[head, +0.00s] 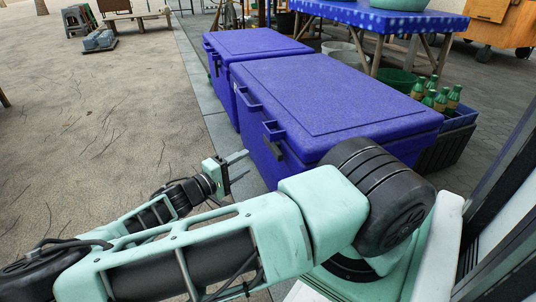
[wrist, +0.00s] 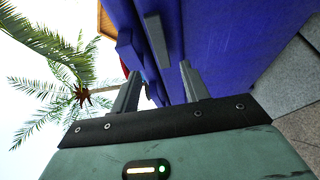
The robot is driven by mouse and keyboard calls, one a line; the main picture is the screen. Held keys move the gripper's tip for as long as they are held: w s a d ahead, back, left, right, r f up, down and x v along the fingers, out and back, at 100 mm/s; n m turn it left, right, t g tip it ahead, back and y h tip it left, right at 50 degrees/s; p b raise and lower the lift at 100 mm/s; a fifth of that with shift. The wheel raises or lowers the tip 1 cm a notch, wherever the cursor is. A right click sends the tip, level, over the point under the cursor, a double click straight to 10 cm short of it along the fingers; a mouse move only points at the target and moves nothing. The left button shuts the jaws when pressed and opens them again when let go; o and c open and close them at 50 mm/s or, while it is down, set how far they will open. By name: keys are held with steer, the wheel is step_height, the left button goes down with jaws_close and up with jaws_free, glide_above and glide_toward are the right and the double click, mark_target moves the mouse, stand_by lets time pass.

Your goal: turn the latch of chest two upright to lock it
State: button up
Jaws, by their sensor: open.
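Two blue chests stand in a row in the head view, a nearer one (head: 335,95) and a farther one (head: 255,42), both with lids down. No number shows to tell which is chest two. The nearer chest has blocky blue fittings (head: 272,131) along its left side. My gripper (head: 243,166) is open and empty, beside the nearer chest's left side. In the wrist view, my gripper (wrist: 160,84) has its fingers apart near a blue chest wall (wrist: 225,40). A grey bar (wrist: 157,40), perhaps a latch, lies just beyond the fingertips; its exact angle is unclear.
A table with a blue cloth (head: 400,18) stands behind the chests. A dark crate (head: 450,140) with green bottles (head: 442,98) is right of the nearer chest. Open sandy ground (head: 90,110) lies to the left. A palm tree (wrist: 60,60) shows in the wrist view.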

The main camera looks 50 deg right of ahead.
mark_target(270, 147)
steer(key=d+b, duration=0.1)
steer(key=d, duration=0.2)
steer(key=s+d+b, duration=0.1)
steer(key=d, duration=0.2)
steer(key=d+b, duration=0.1)
steer(key=d, duration=0.2)
steer(key=shift+s+d+f, duration=0.15)
steer(key=shift+s+d, duration=0.1)
steer(key=shift+s+d+b, duration=0.1)
steer(key=shift+d+b, duration=0.3)
steer(key=shift+d, duration=0.2)
steer(key=c, duration=1)
